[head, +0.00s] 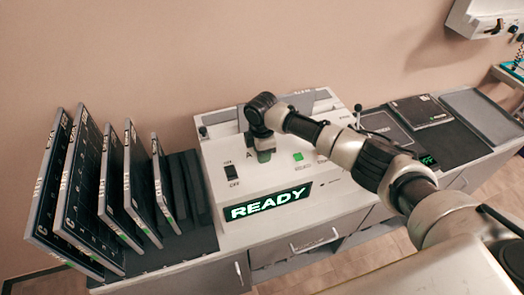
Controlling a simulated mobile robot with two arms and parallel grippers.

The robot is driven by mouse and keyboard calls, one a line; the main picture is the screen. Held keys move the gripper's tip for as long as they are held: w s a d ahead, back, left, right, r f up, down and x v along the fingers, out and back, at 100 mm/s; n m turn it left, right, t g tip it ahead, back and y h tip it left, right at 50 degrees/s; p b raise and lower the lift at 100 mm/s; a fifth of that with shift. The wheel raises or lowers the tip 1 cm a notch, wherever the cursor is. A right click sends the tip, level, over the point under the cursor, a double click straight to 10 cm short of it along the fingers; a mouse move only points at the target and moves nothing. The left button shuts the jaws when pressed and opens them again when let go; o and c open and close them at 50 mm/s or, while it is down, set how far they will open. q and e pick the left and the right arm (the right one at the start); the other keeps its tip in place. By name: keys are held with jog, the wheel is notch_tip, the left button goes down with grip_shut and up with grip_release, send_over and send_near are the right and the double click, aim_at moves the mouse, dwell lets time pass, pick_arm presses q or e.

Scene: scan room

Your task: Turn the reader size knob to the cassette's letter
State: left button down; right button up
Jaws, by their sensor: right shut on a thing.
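The white reader (215,160) stands on the counter, its front display (270,203) lit with "READY". My right gripper (264,148) reaches down onto the reader's top and is shut on the size knob, which it mostly hides. A letter "A" (249,156) shows just left of the gripper; other size letters and the knob's pointer cannot be made out. A dark cassette (422,112) lies flat on the counter to the right; its letter is too small to read. My left gripper is out of view.
Several dark cassettes (80,185) stand upright in a rack at the left. An on/off switch (231,173) and a green light (298,157) are on the reader's top. A grey tray (485,108) is at the far right. My right arm crosses above the counter.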

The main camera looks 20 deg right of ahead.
jog(key=shift+r, duration=0.15)
jog(key=o, duration=0.9)
notch_tip(320, 180, up, 11)
jog(key=shift+f+b, duration=0.15)
jog(key=shift+b, duration=1.05)
